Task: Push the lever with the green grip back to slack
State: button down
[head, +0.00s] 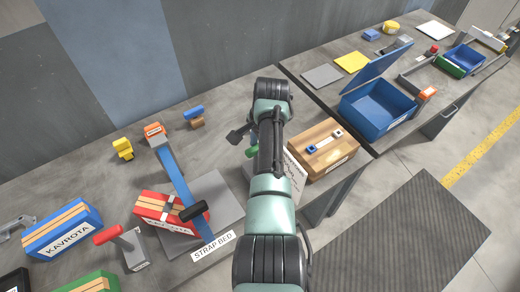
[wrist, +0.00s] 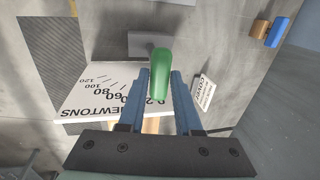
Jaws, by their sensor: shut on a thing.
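The green grip (wrist: 160,62) of the lever shows in the middle of the wrist view. My gripper (wrist: 164,76) has its two blue fingers on either side of it and is shut on it. A grey lever part (wrist: 143,44) shows just beyond the grip. A white scale plate (wrist: 75,103) marked NEWTONS lies left of the fingers; part of it also shows in the head view (head: 292,174).
Left of my arm, a red box (head: 150,208) sits on the strap bed (head: 222,200) under a blue strap. A red-grip lever (head: 108,234) stands further left. A wooden box (head: 322,146) and an open blue bin (head: 375,118) stand to the right.

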jog(key=shift+w+a+r, duration=0.1)
jog(key=shift+w+a, duration=0.35)
jog(key=shift+w, duration=0.15)
jog(key=shift+w+a+r+b, duration=0.1)
jog(key=shift+a+r+b, duration=0.05)
jog(key=shift+b, duration=0.15)
jog(key=c, duration=1)
grip_release()
jog(key=o, duration=0.4)
jog(key=shift+w+a+f, duration=0.1)
jog(key=shift+w+f, duration=0.1)
jog(key=shift+c, duration=0.2)
jog(key=shift+s, duration=0.1)
